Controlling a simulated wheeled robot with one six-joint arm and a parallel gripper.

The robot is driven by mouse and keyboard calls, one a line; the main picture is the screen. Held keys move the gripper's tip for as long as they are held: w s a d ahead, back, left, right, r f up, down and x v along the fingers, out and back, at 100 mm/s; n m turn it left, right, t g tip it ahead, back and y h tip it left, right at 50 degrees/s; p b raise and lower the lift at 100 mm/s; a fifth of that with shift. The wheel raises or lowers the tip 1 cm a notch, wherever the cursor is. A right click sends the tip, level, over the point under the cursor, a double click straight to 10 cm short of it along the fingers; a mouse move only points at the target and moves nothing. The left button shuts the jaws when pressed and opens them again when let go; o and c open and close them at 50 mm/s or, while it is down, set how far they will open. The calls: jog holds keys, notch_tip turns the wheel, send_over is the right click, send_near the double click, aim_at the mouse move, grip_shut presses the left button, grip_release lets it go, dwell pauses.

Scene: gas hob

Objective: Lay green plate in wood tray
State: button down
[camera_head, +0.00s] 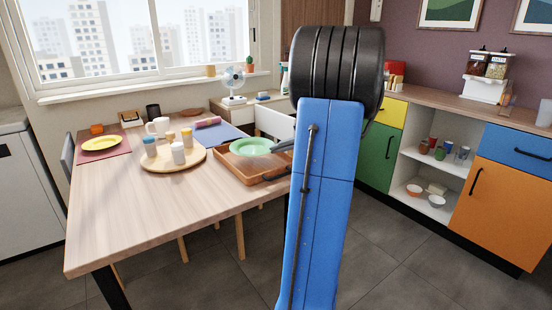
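The green plate (250,146) is over the wood tray (240,172), near the tray's back part, and looks about level. I cannot tell whether it rests on the tray floor or is held just above it. The wood tray lies on the table and has a dark handle at its front right. My gripper (277,147) shows only as a small grey tip at the plate's right rim. The rest of it is hidden behind my blue and black arm, so its opening does not show.
A round wooden board (158,166) with several cups and jars stands left of the tray. A yellow plate (101,143) lies on a red mat further left. A blue mat (219,137) lies behind the tray. The table's front left is clear.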

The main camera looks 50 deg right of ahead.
aim_at(278, 164)
jog(key=shift+f, duration=1.8)
jog(key=shift+f, duration=0.1)
jog(key=c, duration=2.3)
grip_release()
